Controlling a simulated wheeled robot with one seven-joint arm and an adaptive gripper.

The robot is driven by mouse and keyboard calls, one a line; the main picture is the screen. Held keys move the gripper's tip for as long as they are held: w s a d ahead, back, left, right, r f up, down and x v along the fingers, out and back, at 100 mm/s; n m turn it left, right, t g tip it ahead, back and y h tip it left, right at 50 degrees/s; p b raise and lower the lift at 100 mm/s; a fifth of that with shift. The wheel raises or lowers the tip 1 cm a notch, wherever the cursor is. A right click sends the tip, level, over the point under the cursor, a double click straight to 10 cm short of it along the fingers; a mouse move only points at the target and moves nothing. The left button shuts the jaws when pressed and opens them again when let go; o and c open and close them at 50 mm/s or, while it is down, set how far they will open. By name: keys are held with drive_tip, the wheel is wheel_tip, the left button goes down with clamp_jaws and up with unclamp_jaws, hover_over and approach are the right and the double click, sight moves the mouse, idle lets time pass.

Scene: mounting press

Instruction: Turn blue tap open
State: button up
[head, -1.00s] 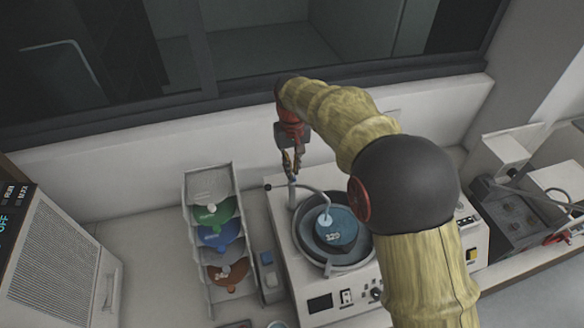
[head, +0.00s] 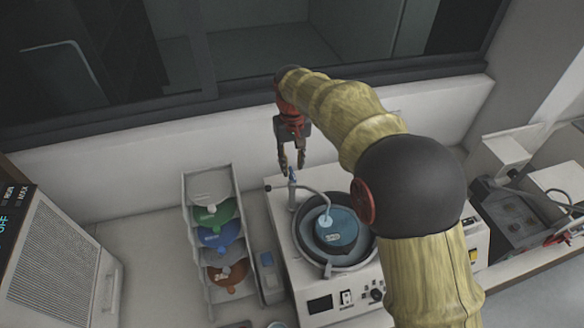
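The blue tap (head: 293,174) is a small blue piece at the top of a grey upright post with a curved spout, at the back left of a white machine (head: 320,286). The spout reaches over a round dark bowl holding a blue disc (head: 337,230). My gripper (head: 291,172) points down at the tap from above. Its two dark fingers are spread, with a gap between them, and the tap top shows at or just below the fingertips. I cannot tell whether the fingers touch it.
A tiered rack (head: 217,240) with grey, green, blue and brown discs stands left of the machine. A vented box (head: 62,260) is at far left. Dark equipment (head: 520,218) stands at right. My arm crosses over the machine's right side.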

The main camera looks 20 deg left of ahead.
wheel_tip(320, 180, up, 10)
drive_tip(key=shift+f, duration=0.2)
drive_tip(key=shift+w+a, duration=0.1)
idle(0.4)
hover_over(291, 171)
drive_tip(key=s+d, duration=0.3)
wheel_tip(291, 171, down, 5)
drive_tip(key=s+d+f+m+t+b, duration=0.2)
drive_tip(key=s+d+f+b, duration=0.2)
drive_tip(key=d, duration=1)
drive_tip(key=s+d+f+m+t+b, duration=0.1)
drive_tip(key=s+d+f+m+b, duration=0.2)
drive_tip(key=s+d+b, duration=0.7)
drive_tip(key=s+d+f+m+t+b, duration=0.2)
drive_tip(key=s+d+f+b, duration=0.4)
drive_tip(key=d, duration=1.2)
drive_tip(key=shift+s+d+f+m+t+b, duration=0.35)
drive_tip(key=shift+s+m+b, duration=0.4)
drive_tip(key=shift+b, duration=0.5)
drive_tip(key=shift+s, duration=0.1)
